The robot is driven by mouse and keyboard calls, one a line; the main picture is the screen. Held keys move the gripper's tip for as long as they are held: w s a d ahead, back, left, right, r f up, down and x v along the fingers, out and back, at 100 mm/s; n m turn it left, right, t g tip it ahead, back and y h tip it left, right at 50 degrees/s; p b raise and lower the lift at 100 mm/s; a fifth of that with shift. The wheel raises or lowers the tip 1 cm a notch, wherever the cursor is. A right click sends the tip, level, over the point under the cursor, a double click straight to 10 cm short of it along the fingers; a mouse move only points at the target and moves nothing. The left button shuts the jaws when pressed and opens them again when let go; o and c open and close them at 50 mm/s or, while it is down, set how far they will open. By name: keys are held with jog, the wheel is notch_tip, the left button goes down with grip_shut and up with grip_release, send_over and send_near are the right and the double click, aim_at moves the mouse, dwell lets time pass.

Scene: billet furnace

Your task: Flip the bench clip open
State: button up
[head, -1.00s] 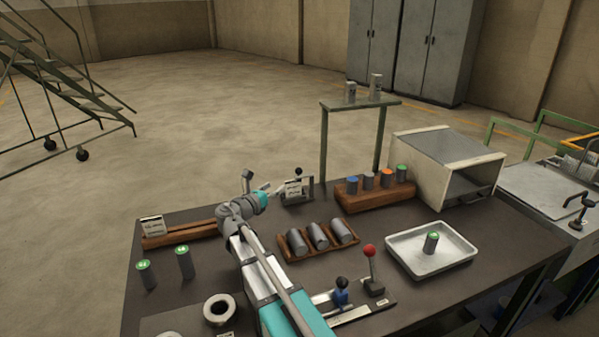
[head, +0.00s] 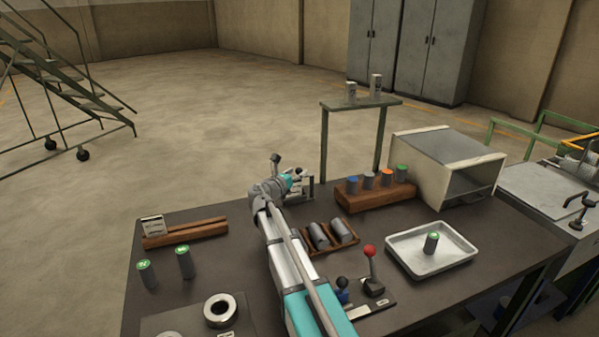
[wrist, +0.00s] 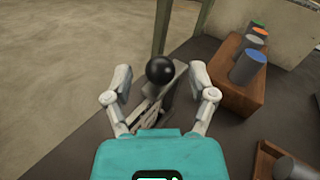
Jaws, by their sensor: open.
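The bench clip (wrist: 157,112) stands at the back edge of the bench, with a black ball knob (wrist: 160,70) on its lever. In the wrist view the knob lies between and a little beyond the fingertips of my gripper (wrist: 162,88), which is open with a finger on either side. I cannot tell whether the fingers touch it. In the head view my arm hides most of the clip, and only its right part (head: 307,187) shows beside my gripper (head: 290,178).
A wooden block with several capped cylinders (head: 375,198) stands right of the clip. A brown rack of grey cylinders (head: 330,250) sits nearer. A raised shelf (head: 360,103) on posts stands behind. A white tray (head: 403,238) and a red-knobbed lever (head: 372,285) are at the right.

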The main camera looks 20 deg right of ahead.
jog(key=shift+w+d, duration=0.4)
jog(key=shift+d, duration=0.15)
jog(key=c, duration=1)
jog(key=shift+d, duration=0.15)
grip_shut()
